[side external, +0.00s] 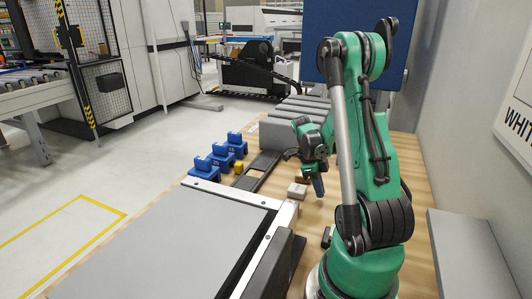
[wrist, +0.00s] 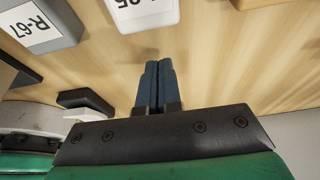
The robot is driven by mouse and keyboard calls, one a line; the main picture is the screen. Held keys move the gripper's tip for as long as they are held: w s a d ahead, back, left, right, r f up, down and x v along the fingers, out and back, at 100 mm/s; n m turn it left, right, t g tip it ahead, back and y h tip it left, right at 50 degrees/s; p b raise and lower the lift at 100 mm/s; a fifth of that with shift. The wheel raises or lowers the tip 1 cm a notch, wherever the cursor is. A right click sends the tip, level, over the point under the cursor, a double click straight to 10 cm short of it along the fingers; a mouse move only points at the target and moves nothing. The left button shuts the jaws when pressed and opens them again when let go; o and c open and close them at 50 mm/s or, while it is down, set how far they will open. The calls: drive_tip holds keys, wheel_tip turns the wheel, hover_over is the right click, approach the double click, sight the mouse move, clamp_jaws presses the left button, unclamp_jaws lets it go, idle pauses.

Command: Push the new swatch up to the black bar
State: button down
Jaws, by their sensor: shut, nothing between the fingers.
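My gripper (side external: 318,188) points down over the wooden bench, its two dark blue fingers shut together and empty. They also show in the wrist view (wrist: 158,68). Ahead of the fingertips, apart from them, is a light swatch (wrist: 143,14) with a label cut off by the picture edge. To its left is a grey swatch (wrist: 42,26) labelled R-67. In the side view a pale swatch (side external: 297,190) lies left of my gripper, with a brown one (side external: 301,176) behind it. I cannot tell which swatch is the new one. A long dark bar (side external: 258,172) lies further left.
Several blue holders (side external: 220,157) and a yellow block (side external: 238,167) stand left of the dark bar. A large grey panel machine (side external: 190,235) fills the front left. A small black block (wrist: 86,101) lies left of my fingers. Bare wood (wrist: 225,62) is right of my fingers.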

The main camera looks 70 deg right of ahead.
sight(298, 188)
drive_tip(key=shift+w, duration=1.2)
drive_tip(key=w, duration=0.7)
drive_tip(key=shift+w, duration=0.4)
drive_tip(key=shift+s, duration=0.55)
drive_tip(key=s, duration=0.3)
drive_tip(key=v, duration=1)
drive_tip(key=shift+r, duration=0.15)
